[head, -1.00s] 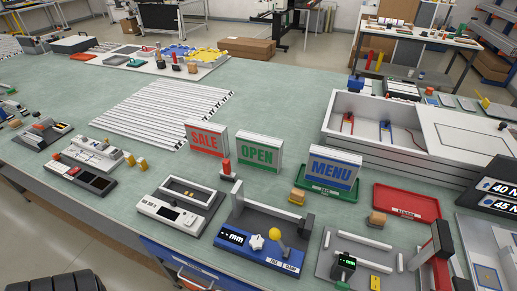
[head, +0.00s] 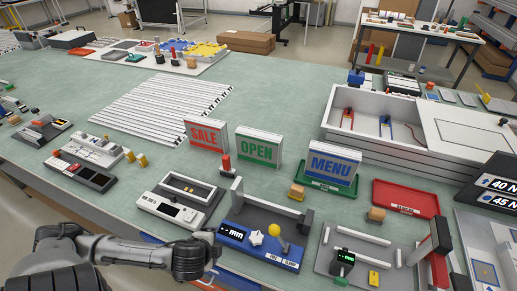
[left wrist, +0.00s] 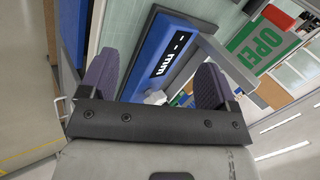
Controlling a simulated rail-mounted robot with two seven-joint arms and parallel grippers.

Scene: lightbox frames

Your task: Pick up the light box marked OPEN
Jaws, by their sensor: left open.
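The light box marked OPEN (head: 259,148), a white upright box with green letters, stands on the table between the SALE light box (head: 205,135) and the MENU light box (head: 333,162). It also shows, tilted and cut off, in the left wrist view (left wrist: 262,42). My left gripper (head: 203,254) is at the table's front edge, well in front of the OPEN box and apart from it. In the left wrist view its two dark padded fingers (left wrist: 157,84) are spread with nothing held between them. My right gripper is out of view.
A blue-fronted device marked mm (head: 236,233) lies between my left gripper and the OPEN box. A red-topped stamp (head: 226,165) stands close by the box. The MENU box sits in a green tray (head: 325,190). Clear green tabletop (head: 265,105) lies behind the boxes.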

